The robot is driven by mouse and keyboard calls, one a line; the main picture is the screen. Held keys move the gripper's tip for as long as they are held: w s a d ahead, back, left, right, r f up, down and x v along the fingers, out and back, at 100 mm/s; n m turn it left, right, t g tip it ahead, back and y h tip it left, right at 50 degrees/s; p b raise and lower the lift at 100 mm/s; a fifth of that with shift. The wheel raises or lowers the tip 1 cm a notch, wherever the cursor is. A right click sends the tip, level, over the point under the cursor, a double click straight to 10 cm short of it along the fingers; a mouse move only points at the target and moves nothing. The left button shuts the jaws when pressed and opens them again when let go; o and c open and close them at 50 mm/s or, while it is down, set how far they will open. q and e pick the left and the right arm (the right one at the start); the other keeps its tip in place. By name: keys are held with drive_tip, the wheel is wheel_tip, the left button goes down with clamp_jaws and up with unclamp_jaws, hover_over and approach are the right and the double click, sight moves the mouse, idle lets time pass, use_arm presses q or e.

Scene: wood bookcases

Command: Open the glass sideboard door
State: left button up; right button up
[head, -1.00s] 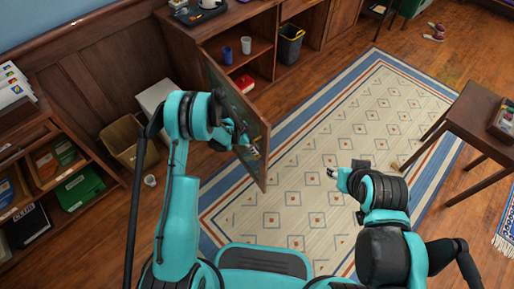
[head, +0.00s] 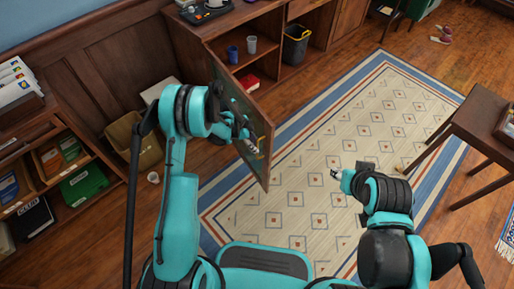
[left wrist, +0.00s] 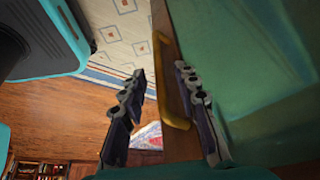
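The glass sideboard door (head: 262,112), wood-framed with a greenish pane, stands swung wide out from the wooden sideboard (head: 284,72), leaving its shelves exposed. My left gripper (head: 252,147) is at the door's outer part, by the handle. In the left wrist view, the brass handle (left wrist: 166,85) and the door's wooden edge lie between the two spread fingers of my left gripper (left wrist: 163,110). The left finger is clear of the handle; the right one is beside the glass. My right gripper (head: 335,174) is over the rug, away from the door, too small to read.
The exposed shelves hold a blue cup (head: 233,54), a pale cup (head: 252,44) and a red object (head: 249,82). A dark bin (head: 296,45) stands by the sideboard. A tan bin (head: 128,135) is left of my left arm. A wooden table (head: 480,125) is at right. The rug (head: 310,150) is clear.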

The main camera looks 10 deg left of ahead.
use_arm(q)
drive_tip(key=v, duration=0.8)
drive_tip(key=shift+r, duration=0.3)
drive_tip(key=shift+a, duration=0.1)
drive_tip(key=s+a+r+n+t+y, duration=0.1)
drive_tip(key=s+r+n, duration=0.3)
drive_tip(key=r, duration=0.4)
drive_tip(key=s+r+n+t+y, duration=0.1)
drive_tip(key=s+r+n+t, duration=0.15)
drive_tip(key=s+r, duration=0.45)
drive_tip(key=s+a+r+n+t+y, duration=0.1)
drive_tip(key=s+r+n, duration=0.2)
drive_tip(key=s+n, duration=0.2)
drive_tip(key=s+a+r+n+t+y, duration=0.1)
drive_tip(key=s+r+n, duration=0.3)
drive_tip(key=s, duration=0.4)
drive_tip(key=shift+s+a+n+t, duration=0.2)
drive_tip(key=shift+s+n+t, duration=0.1)
drive_tip(key=shift+n+t, duration=0.25)
